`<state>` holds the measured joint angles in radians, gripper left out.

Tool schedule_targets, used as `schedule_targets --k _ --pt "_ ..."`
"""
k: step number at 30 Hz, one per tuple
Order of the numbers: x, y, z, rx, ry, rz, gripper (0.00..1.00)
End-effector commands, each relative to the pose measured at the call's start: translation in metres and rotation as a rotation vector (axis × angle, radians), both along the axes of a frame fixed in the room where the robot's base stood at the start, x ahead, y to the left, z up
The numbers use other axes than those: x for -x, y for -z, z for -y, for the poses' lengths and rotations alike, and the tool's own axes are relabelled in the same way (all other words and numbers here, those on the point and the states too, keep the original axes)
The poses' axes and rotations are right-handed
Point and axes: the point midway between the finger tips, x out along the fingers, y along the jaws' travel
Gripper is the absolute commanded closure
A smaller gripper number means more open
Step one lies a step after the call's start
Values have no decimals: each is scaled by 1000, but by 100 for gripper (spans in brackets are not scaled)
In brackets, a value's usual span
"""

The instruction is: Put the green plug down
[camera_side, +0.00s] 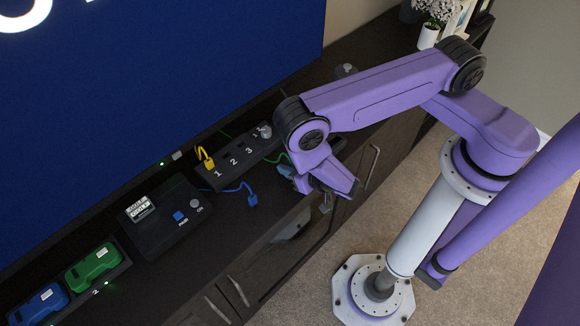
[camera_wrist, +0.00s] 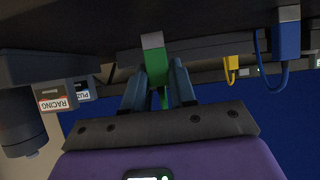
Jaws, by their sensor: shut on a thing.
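My gripper (camera_wrist: 157,88) is shut on the green plug (camera_wrist: 156,62); its two blue-grey fingers press on either side of it. The plug's grey end (camera_wrist: 152,41) points away from my palm. In the side view my gripper (camera_side: 292,176) is over the front part of the dark cabinet top, right of the numbered socket strip (camera_side: 232,172). The plug itself is largely hidden there behind the fingers, and a bit of green cable (camera_side: 277,158) shows beside them. I cannot tell whether the plug touches the cabinet top.
A yellow plug (camera_side: 204,158) is at socket 1. A blue plug (camera_side: 251,199) lies on the cabinet top in front of the strip. A black console (camera_side: 165,220) and green (camera_side: 92,266) and blue (camera_side: 40,304) controllers are to the left. A grey knob-like object (camera_side: 265,131) is at the strip's far end.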

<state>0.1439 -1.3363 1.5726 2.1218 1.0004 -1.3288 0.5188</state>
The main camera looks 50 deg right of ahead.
Motion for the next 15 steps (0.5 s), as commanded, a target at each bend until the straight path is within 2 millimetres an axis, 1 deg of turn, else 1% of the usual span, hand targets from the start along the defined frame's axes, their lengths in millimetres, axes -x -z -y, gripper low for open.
schedule_targets --k 3,10,14,15 --pt "0 5 0 0 0 0 100" --pt "0 5 0 0 0 0 100" --pt "0 8 0 0 1 0 100" --pt "0 8 0 0 1 0 65"
